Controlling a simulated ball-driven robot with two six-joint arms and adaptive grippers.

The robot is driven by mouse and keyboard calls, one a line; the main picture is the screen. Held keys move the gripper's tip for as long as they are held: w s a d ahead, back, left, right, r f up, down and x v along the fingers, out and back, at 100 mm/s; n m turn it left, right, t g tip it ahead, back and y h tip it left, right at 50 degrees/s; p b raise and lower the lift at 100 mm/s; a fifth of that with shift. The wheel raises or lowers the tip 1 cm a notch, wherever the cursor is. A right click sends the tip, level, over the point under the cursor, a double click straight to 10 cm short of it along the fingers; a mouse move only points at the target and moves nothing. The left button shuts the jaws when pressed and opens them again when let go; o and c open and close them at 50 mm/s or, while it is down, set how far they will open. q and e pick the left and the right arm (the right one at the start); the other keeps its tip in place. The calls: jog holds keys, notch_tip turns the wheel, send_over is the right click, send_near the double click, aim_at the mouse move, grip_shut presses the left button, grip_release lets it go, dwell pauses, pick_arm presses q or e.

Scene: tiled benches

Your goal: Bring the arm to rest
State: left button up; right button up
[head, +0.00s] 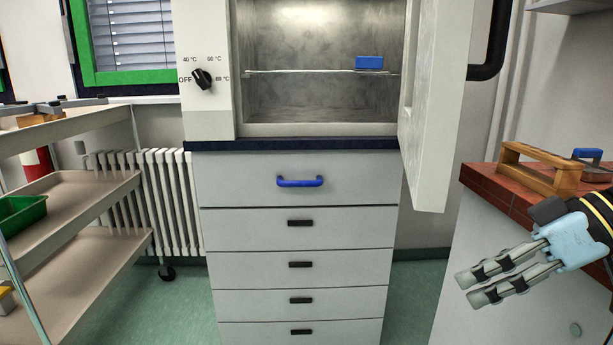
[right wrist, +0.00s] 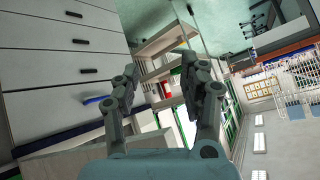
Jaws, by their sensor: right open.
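My right gripper (head: 477,286) is at the right of the head view, in front of the tiled bench. Its two fingers point left and are apart, with nothing between them. In the right wrist view the gripper (right wrist: 168,80) is also open and empty, with drawers to its left. My left gripper is not in view.
An oven cabinet (head: 320,60) stands open, its door (head: 432,110) swung out right. A blue block (head: 369,62) sits on its shelf. Drawers (head: 297,245) are below. A wooden rack (head: 540,168) stands on the tiled bench (head: 490,182). A trolley (head: 85,200) is at left.

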jog(key=s+f+m+h, duration=0.4)
jog(key=s+f+h, duration=0.1)
jog(key=s+f, duration=0.6)
jog(key=s+d+m+h, duration=0.4)
jog(key=s+m+h, duration=0.1)
jog(key=s, duration=0.7)
jog(key=s+d+f+g, duration=0.1)
jog(key=s+d+f, duration=0.1)
jog(key=f, duration=1.2)
jog(key=s+d+f, duration=0.1)
jog(key=f, duration=1.3)
jog(key=s+d+f+g, duration=0.1)
jog(key=s+f, duration=1.3)
jog(key=s, duration=0.3)
jog(key=shift+s+f+g, duration=0.15)
jog(key=shift+s+g, duration=0.15)
jog(key=shift+s, duration=0.05)
